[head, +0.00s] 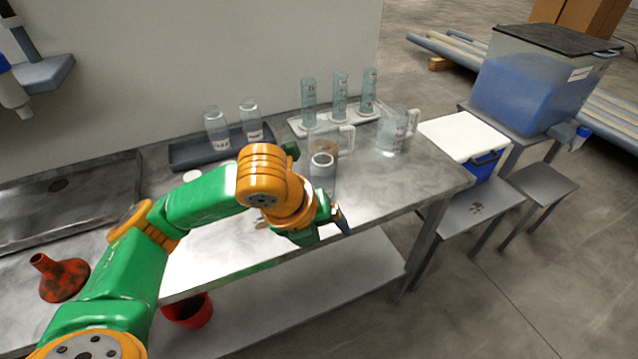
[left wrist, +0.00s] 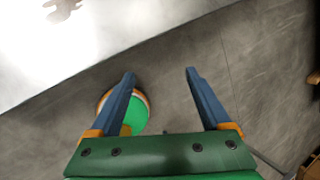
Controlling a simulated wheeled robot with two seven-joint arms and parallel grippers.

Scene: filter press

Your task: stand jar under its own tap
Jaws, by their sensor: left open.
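Two clear, white-labelled jars, one on the left (head: 216,130) and one on the right (head: 251,120), stand upright in a dark tray (head: 190,155) at the back of the metal bench. I cannot tell which one the task means. A tap (head: 581,137) sits low on the front of a tank of blue liquid (head: 530,85) at the right. My left gripper (head: 340,222) is over the bench's front edge, to the right of the jars and apart from them. In the left wrist view its fingers (left wrist: 160,75) are apart with nothing between them. My right gripper is not in view.
Several tall cylinders (head: 340,98) stand in a white rack. A white-lidded blue box (head: 465,140) sits before the tank.

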